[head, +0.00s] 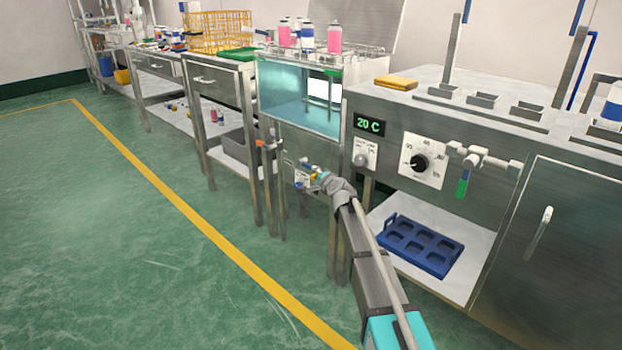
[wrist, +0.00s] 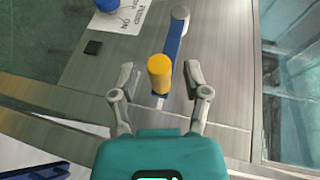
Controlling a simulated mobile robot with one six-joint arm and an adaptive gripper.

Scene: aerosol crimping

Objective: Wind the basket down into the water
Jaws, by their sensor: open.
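The wire basket (head: 352,55) sits at the top of the water tank, with several white and pink cans (head: 334,38) standing above the rim. Pale blue water shows through the tank window (head: 282,88). On the tank's front is a crank with a blue arm (wrist: 177,48) and a yellow knob (wrist: 158,66). My gripper (wrist: 160,80) is open, with one finger on each side of the knob and visible gaps to it. In the head view my gripper (head: 318,182) is at the tank's lower front, largely covering the crank.
To the right, a steel cabinet carries a 20 C display (head: 369,124), a black dial (head: 420,163) and a green-handled valve (head: 463,183). A blue tray (head: 418,245) lies on the shelf below. Steel benches run off left. The green floor (head: 130,250) at left is clear.

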